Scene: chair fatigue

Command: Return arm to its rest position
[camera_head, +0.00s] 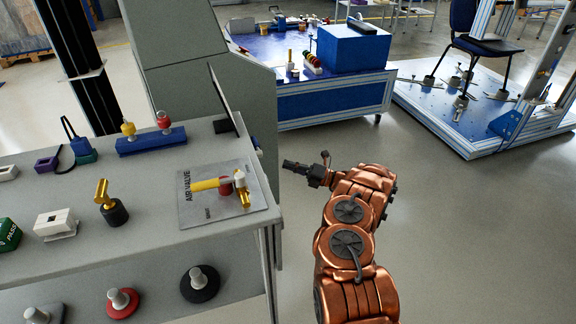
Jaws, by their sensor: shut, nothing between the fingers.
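My copper-coloured arm reaches up from the bottom of the head view, right of the grey bench. My gripper (290,166) is at its end, black, pointing left. It is shut and empty. It is over open floor in the picture, just right of the bench's right edge, and touches nothing that I can see.
The grey bench (150,258) at left carries an air valve plate (208,207) with a yellow handle (205,184). A blue table (330,102) with a blue box (353,46) stands behind. A chair (476,36) is on a rig at the right. Floor (470,240) right of my arm is clear.

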